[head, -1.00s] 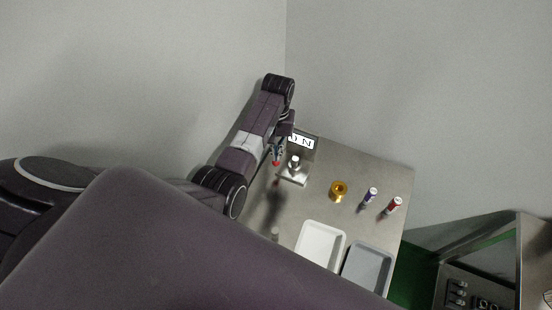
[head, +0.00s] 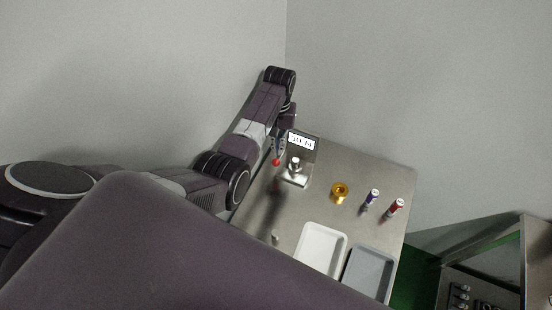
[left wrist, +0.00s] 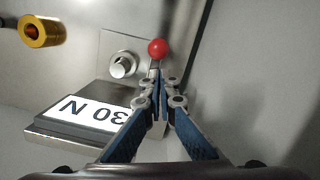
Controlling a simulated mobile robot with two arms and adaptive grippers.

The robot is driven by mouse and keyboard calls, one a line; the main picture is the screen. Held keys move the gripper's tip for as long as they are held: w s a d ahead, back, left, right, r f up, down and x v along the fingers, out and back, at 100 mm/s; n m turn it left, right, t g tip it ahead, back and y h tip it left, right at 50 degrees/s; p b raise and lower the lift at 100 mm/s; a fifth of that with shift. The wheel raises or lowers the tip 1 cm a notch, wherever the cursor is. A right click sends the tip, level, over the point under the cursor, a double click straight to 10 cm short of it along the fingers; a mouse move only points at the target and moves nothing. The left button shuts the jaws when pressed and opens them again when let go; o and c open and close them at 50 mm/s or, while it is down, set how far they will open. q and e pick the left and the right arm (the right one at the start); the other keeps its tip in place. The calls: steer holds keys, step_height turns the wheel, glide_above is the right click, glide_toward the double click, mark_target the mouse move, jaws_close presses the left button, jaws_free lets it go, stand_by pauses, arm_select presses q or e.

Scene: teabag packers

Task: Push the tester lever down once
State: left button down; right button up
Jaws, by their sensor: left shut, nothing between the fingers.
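A metal base plate with a silver knob (head: 295,164) is in front of the display. The lever's red ball (head: 276,162) is left of the knob; it also shows in the wrist view (left wrist: 157,48). My left gripper (head: 278,148) is shut and empty, its fingertips (left wrist: 160,84) close to the lever just behind the ball. I cannot tell whether they touch it. My right gripper is not in view.
A brass ring-like part (head: 339,192), a blue-banded cylinder (head: 371,199) and a red-banded cylinder (head: 395,208) stand right of the tester. A white tray (head: 302,245) and a grey tray (head: 350,281) lie at the front. Walls close off the back.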

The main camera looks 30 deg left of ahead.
arm_select(q)
step_height(320, 180, up, 12)
steer(key=w, duration=0.1)
steer(key=shift+a+f, duration=0.2)
steer(key=shift+f, duration=0.05)
steer(key=shift+w, duration=0.1)
stand_by(0.4)
